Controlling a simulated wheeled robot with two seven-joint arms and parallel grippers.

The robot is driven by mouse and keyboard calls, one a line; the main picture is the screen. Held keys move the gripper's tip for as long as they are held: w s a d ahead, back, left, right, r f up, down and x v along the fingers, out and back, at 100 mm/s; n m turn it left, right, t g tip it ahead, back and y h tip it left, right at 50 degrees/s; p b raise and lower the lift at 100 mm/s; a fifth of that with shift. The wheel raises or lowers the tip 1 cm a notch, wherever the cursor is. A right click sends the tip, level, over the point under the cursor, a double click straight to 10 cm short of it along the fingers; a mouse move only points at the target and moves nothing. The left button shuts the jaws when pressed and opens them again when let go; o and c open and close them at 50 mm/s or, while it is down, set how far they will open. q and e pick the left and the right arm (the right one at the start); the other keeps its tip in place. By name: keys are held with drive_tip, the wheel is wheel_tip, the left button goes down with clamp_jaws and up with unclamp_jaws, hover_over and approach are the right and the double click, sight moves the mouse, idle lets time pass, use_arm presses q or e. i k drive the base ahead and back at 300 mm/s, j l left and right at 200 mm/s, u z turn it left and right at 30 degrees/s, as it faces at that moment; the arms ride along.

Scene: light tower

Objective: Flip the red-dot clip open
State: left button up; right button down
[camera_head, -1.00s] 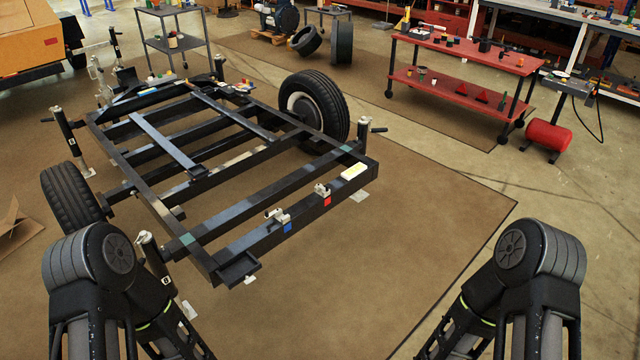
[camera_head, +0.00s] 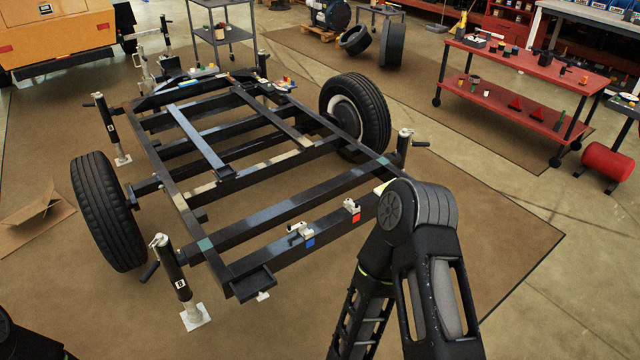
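The clip (camera_head: 351,207) above the red mark (camera_head: 356,218) is a small pale metal part on the rear beam of the black trailer frame (camera_head: 245,237). Another clip (camera_head: 299,229) sits to its left above a blue mark (camera_head: 310,242). Both are too small to tell whether they are open or shut. My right arm stands in front of the right end of the beam, close to the right of the red-marked clip. My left arm shows only at the bottom left corner. Neither gripper is in view.
Jack stands (camera_head: 174,275) with handles and two wheels (camera_head: 106,212) flank the frame. A red cart (camera_head: 520,65) stands at the back right. A cardboard piece (camera_head: 38,212) lies at left. The floor in front of the beam is clear.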

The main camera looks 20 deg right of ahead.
sight(355, 205)
drive_tip(key=i+l, duration=0.2)
drive_tip(key=i+l+u, duration=0.15)
drive_tip(key=l, duration=0.25)
drive_tip(key=i+l, duration=0.15)
drive_tip(key=l, duration=0.2)
drive_tip(key=i+l+u, duration=0.15)
drive_tip(key=l, duration=0.15)
drive_tip(key=i+l, duration=0.15)
drive_tip(key=l, duration=0.2)
drive_tip(key=i+l+u, duration=0.15)
drive_tip(key=l, duration=0.2)
drive_tip(key=i+l, duration=0.15)
drive_tip(key=l, duration=0.2)
drive_tip(key=i+l, duration=0.3)
drive_tip(key=i, duration=0.3)
drive_tip(key=u, duration=0.05)
